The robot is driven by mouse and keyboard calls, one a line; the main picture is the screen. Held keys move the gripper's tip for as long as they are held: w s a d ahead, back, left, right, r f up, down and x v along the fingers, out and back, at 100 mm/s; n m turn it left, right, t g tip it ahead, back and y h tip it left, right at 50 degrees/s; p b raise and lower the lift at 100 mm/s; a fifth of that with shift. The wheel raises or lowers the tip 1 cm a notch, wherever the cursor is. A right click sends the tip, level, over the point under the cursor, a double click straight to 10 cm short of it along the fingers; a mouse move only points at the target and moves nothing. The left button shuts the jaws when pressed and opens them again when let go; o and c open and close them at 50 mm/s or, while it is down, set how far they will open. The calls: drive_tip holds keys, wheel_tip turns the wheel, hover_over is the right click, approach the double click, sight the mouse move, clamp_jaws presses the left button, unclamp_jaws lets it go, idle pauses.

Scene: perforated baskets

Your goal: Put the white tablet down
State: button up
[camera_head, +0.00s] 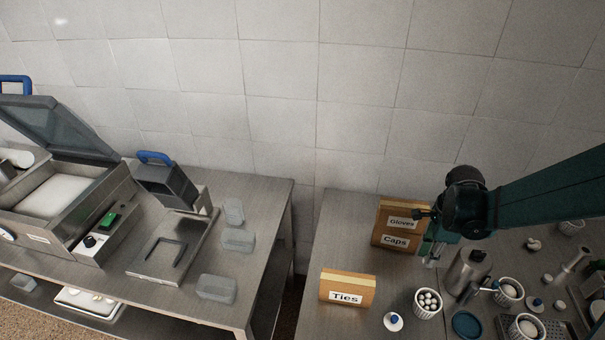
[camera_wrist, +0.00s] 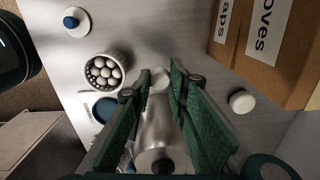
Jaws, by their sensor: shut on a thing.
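My gripper (camera_head: 431,257) is above the right-hand table, in front of the Gloves and Caps boxes and beside a metal canister. In the wrist view its two green fingers (camera_wrist: 160,80) are close together, with a small pale round piece, the white tablet (camera_wrist: 160,77), between their tips. In the head view the tablet is too small to make out clearly at the fingertips. Another white round piece (camera_wrist: 241,101) lies on the table near the boxes, right of the fingers in the wrist view.
The metal canister (camera_head: 468,270) stands close right of my gripper. A white perforated basket of white balls (camera_head: 428,303) and a blue-knobbed white piece (camera_head: 393,321) stand in front. The Ties box (camera_head: 347,289) and Caps box (camera_head: 395,240) stand left. Bare tabletop (camera_head: 340,225) lies left.

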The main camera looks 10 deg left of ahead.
idle(0.3)
drive_tip(key=w+a+n, duration=0.3)
drive_tip(key=a+n, duration=0.1)
drive_tip(key=a, duration=1)
wheel_tip(320, 180, up, 2)
drive_tip(key=n+p, duration=0.1)
drive_tip(key=n, duration=1.2)
hover_over(242, 273)
drive_tip(key=shift+w+r, duration=0.1)
drive_tip(key=shift+r, duration=0.05)
drive_tip(key=shift+f, duration=3.15)
drive_tip(key=shift+f, duration=1.85)
